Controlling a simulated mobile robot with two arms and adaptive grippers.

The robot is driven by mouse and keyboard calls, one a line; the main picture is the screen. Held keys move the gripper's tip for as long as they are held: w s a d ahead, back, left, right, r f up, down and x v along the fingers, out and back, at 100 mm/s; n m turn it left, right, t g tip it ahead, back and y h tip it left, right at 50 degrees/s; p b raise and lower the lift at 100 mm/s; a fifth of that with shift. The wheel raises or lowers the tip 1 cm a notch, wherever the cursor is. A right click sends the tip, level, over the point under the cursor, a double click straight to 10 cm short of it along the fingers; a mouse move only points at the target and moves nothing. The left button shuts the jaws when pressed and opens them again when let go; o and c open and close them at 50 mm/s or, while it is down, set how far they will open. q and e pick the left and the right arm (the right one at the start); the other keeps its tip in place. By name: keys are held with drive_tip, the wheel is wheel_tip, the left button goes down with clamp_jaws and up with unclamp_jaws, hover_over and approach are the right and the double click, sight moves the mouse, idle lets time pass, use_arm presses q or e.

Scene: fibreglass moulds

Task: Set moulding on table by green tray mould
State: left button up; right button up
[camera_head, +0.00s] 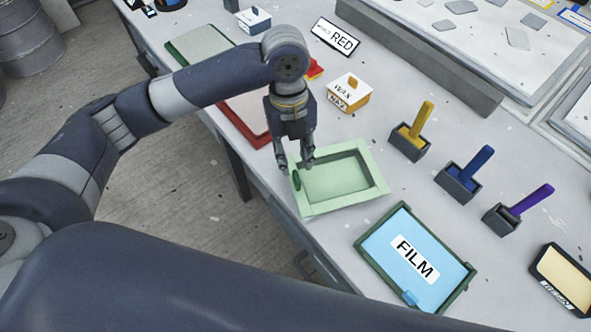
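A pale green tray-shaped piece (372,172) with a raised rim and a sunken middle lies on the table (330,240) near its front edge. A small dark green oval part (296,181) shows on its left side. I cannot tell for sure whether this piece is the moulding or the green tray mould. My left gripper (296,163) points down at its back left corner. Its two fingers are apart, with a gap between them, and nothing is clearly clamped. Whether the fingers touch the rim is unclear. My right gripper is out of view.
A blue FILM tray (380,244) lies close to the right. A red-rimmed tray (257,138) and a green-rimmed tray (180,52) lie farther back left. A WAX box (352,97) and yellow (410,142), blue (460,180) and purple (502,217) handled tools stand behind.

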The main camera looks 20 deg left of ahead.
use_arm(q)
drive_tip(key=r, duration=0.5)
drive_tip(key=shift+w+a, duration=0.2)
drive_tip(key=shift+w, duration=0.05)
drive_tip(key=shift+f, duration=0.1)
